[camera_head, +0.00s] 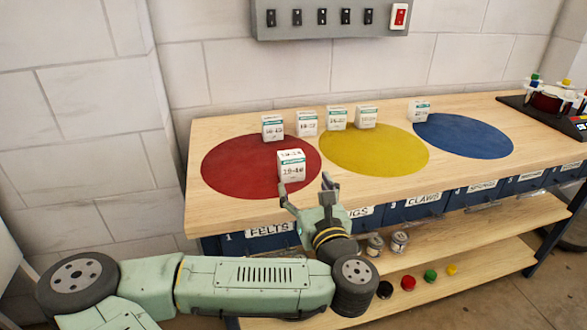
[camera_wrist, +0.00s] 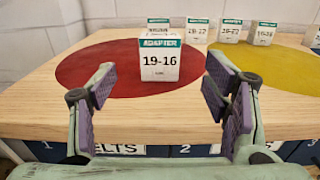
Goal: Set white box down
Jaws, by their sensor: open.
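A white box (camera_head: 291,167) with a green band, marked 19-16, stands upright on the red circle (camera_head: 230,170) near its right front edge. It also shows in the wrist view (camera_wrist: 160,62), centred beyond my fingers. My gripper (camera_head: 306,187) is open and empty at the bench's front edge. Its two fingers (camera_wrist: 158,100) lie in front of the box, apart from it, with bare wood between.
Several similar white boxes stand along the back of the bench, one (camera_head: 272,127) on the red circle's rear edge, others by the yellow circle (camera_head: 375,150) and one at the blue circle (camera_head: 462,136). Labelled blue drawers (camera_head: 424,200) sit under the bench top.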

